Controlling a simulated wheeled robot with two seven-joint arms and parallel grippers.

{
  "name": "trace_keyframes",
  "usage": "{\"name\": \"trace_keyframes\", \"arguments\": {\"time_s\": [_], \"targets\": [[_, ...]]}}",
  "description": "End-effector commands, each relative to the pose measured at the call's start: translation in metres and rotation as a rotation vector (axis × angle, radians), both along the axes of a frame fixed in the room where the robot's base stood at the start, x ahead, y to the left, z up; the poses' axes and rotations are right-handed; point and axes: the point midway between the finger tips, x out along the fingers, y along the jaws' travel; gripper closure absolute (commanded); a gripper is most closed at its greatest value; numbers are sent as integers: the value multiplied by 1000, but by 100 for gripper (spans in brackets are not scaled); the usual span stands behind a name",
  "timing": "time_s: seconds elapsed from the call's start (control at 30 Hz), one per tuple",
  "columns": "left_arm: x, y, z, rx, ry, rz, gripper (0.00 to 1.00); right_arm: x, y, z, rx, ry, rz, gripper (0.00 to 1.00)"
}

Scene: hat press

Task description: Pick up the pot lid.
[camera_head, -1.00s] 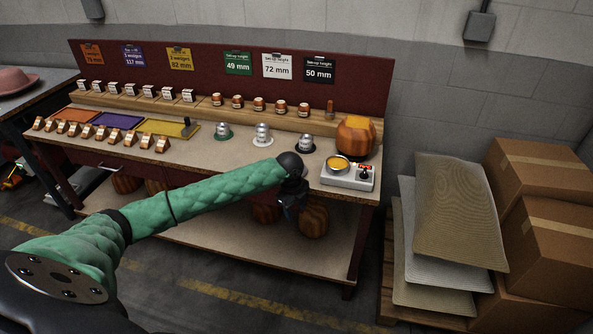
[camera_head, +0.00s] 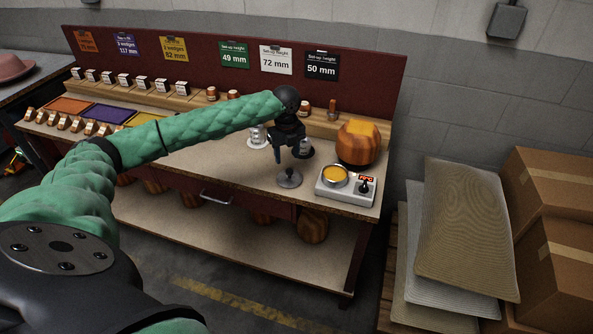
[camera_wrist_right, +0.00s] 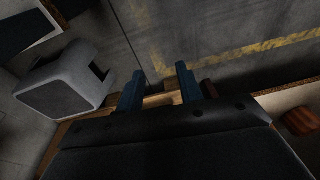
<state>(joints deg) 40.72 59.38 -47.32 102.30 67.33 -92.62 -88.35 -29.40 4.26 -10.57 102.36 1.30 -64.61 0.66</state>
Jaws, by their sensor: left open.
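The pot lid (camera_head: 289,180) looks like a round grey disc with a small knob on top. It lies on the bench top near the front edge, left of a small white unit. My left gripper (camera_head: 289,155) is above it, pointing down, with its fingers apart and nothing visibly between them. The fingers appear clear of the knob, though the exact gap is hard to tell. My right gripper (camera_wrist_right: 160,80) shows in the right wrist view, fingers apart and empty, over the floor.
The white unit (camera_head: 347,197) carries a round metal pot (camera_head: 334,175) with orange contents and a dark knob. A striped wooden block (camera_head: 358,143) stands behind it. Metal pieces on the bench are partly hidden by my left arm. Sacks (camera_head: 465,235) and cardboard boxes (camera_head: 560,210) stand at right.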

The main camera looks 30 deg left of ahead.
Motion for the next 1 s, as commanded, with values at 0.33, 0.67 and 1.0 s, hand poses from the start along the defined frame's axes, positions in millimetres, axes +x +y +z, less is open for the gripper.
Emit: {"name": "trace_keyframes", "arguments": {"time_s": [0.33,0.67,1.0], "targets": [[0,-1,-25,0,2,0,51,-33,-12,-34,-15,31,5,64],[0,-6,-49,-1,2,0,51,-26,-20,-70,-24,-2,7,64],[0,-6,-76,1,1,0,51,-32,-26,-97,-30,-17,11,64]]}}
